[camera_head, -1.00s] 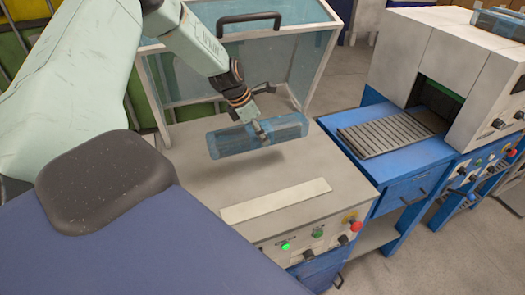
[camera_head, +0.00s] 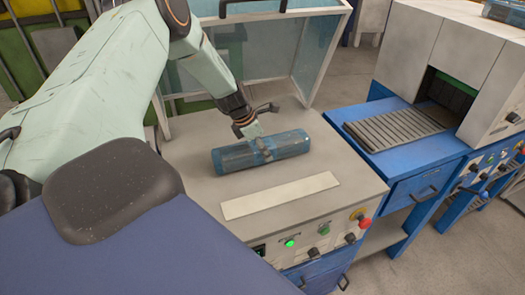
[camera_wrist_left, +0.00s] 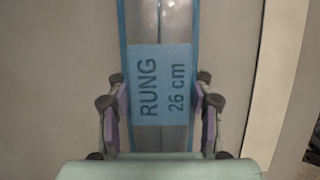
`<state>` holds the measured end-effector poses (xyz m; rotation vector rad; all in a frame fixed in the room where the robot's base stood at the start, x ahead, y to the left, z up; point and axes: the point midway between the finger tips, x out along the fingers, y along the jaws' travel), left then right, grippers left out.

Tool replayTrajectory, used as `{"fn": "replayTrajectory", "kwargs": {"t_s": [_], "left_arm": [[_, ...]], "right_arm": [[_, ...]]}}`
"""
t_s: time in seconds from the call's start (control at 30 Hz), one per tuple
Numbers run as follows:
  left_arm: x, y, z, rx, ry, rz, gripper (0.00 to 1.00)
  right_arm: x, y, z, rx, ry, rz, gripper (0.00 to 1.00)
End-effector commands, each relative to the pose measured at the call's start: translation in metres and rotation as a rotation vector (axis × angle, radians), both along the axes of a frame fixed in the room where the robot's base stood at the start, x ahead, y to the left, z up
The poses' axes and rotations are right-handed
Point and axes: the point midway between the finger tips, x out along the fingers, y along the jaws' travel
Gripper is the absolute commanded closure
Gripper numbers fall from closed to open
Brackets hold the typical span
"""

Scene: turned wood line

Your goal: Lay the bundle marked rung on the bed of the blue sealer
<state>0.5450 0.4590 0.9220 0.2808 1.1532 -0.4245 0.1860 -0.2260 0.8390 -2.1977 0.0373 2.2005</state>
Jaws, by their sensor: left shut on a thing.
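The bundle marked rung (camera_head: 293,144) is a long pack in blue clear film. Its label reads RUNG 26 cm in the left wrist view (camera_wrist_left: 163,85). It lies on or just above the grey bed (camera_head: 195,188) of the blue sealer, behind the pale strip; whether it touches the bed I cannot tell for sure. My left gripper (camera_head: 262,148) is shut on the middle of the bundle from above. Its two fingers also show in the left wrist view (camera_wrist_left: 161,118), one at each side of the label. My right gripper is not in view.
The sealer's clear hood (camera_head: 315,50) stands raised behind the bed. A pale flat strip (camera_head: 280,195) lies along the bed's front. Buttons and a red knob (camera_head: 364,221) are on the front panel. A blue machine with a roller bed (camera_head: 400,130) stands to the right.

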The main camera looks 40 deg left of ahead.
Motion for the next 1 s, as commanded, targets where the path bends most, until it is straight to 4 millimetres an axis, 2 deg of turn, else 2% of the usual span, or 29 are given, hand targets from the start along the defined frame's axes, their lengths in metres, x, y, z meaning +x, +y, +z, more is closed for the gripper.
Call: {"fn": "replayTrajectory", "kwargs": {"t_s": [0.33,0.37,0.6,1.0], "left_arm": [[-0.0001,0.0,-0.0026,0.0,0.0,0.0,0.99],[-0.0008,-0.0003,-0.0031,-0.001,0.002,-0.001,0.46],[-0.0007,-0.0002,-0.0023,0.0,0.001,0.0,0.26],[-0.0007,-0.0002,0.0027,-0.001,0.0,0.0,0.25]], "right_arm": [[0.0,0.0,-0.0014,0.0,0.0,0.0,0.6],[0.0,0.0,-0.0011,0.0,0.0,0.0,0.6],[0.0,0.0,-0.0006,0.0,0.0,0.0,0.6],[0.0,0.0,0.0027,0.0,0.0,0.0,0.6]]}}
